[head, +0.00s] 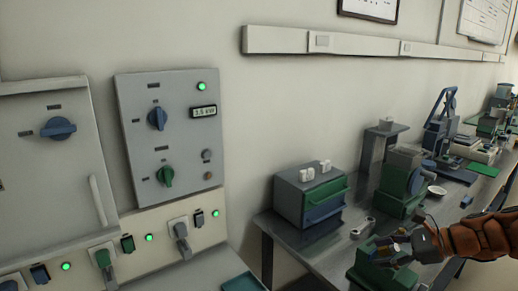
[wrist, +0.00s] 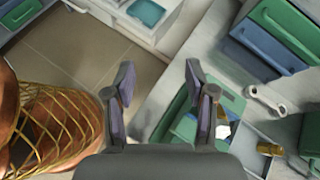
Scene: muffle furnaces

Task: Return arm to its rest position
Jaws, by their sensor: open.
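My gripper (wrist: 158,72) is open in the wrist view, its two dark fingers apart with nothing between them. Tiled floor (wrist: 85,55) and the edge of the grey bench show beyond the fingers. In the head view my orange arm comes in from the right edge, and my gripper (head: 396,247) is above the right-hand bench (head: 325,240), over a green device (head: 372,272). That green device also shows behind the right finger in the wrist view (wrist: 185,130). I cannot tell the exact gap between gripper and device.
A drawer box (head: 311,194) with green and blue fronts stands on the bench, with a small metal part (head: 362,228) near it. A green-based machine (head: 402,180) and several instruments stand further back. Grey control panels (head: 172,135) fill the left. Open floor lies beside the bench.

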